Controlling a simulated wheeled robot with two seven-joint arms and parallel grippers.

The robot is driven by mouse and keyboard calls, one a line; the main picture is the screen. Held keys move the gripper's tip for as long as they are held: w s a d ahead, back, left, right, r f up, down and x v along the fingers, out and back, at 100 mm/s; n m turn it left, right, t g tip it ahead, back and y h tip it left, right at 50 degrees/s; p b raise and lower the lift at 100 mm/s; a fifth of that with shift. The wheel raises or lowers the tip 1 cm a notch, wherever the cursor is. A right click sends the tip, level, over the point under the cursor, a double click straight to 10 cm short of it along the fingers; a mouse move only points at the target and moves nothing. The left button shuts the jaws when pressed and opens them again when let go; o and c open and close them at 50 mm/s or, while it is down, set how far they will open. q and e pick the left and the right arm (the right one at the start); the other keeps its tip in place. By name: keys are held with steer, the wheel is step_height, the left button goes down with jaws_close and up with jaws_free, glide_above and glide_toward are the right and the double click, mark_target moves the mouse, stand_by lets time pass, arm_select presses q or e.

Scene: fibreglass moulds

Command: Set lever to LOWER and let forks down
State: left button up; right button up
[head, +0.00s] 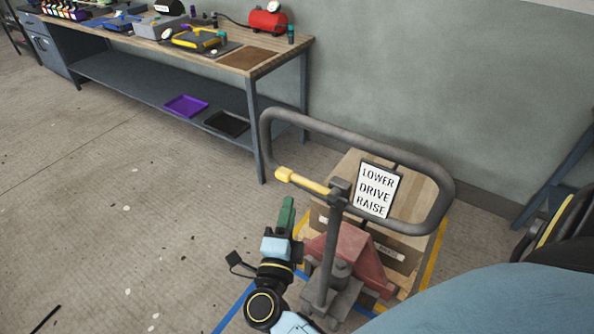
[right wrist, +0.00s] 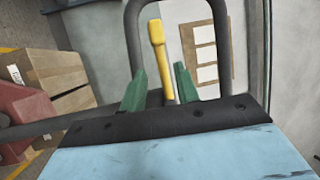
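A pallet truck with a grey loop handle (head: 447,180) and a red body (head: 358,262) stands near the wall. Its yellow lever (head: 305,182) sticks out leftward from the handle post, beside a sign (head: 377,189) reading LOWER, DRIVE, RAISE. I cannot tell which setting the lever is at. My right gripper (head: 287,214) is below the lever's knob. In the right wrist view, its green fingers (right wrist: 160,90) are apart, with the yellow lever (right wrist: 159,50) showing in the gap; contact is not visible. The forks are hidden. My left gripper is out of view.
A wooden load with boxes (head: 408,205) sits behind the truck's red body; a box also shows in the right wrist view (right wrist: 50,70). A workbench (head: 285,57) with tools stands at the upper left. The concrete floor (head: 130,210) at left is mostly clear.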

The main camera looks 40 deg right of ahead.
mark_target(295, 181)
steer(key=p+x, duration=0.1)
steer(key=x, duration=1)
steer(key=shift+w+d, duration=0.1)
steer(key=shift+w, duration=0.1)
steer(key=shift+c, duration=0.2)
jaws_close()
